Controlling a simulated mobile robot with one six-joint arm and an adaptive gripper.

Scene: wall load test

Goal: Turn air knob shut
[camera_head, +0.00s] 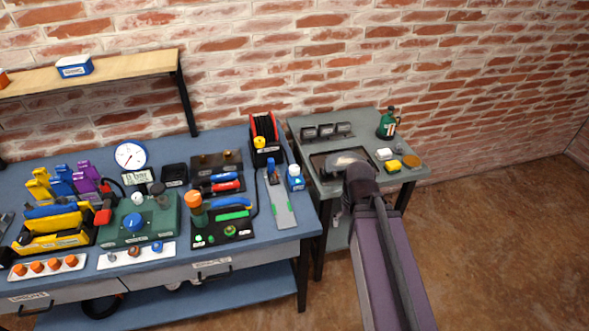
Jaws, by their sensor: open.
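A green box (160,231) sits on the blue workbench, with a large blue knob (134,222) on its front. A white knob (137,198) and a dark knob (161,197) stand on its top. I cannot tell from labels which one is the air knob. A round white gauge (130,155) with a red needle stands behind the box, above a small display reading in bar. My gripper (341,161) is over the grey side table, well to the right of the green box. It is open and looks empty; its fingers are hard to make out.
The blue workbench (285,257) is crowded. Yellow, blue and purple tools (62,185) stand left of the box. The grey side table (300,128) holds a green bottle (388,125). A shelf (125,65) overhangs the back left.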

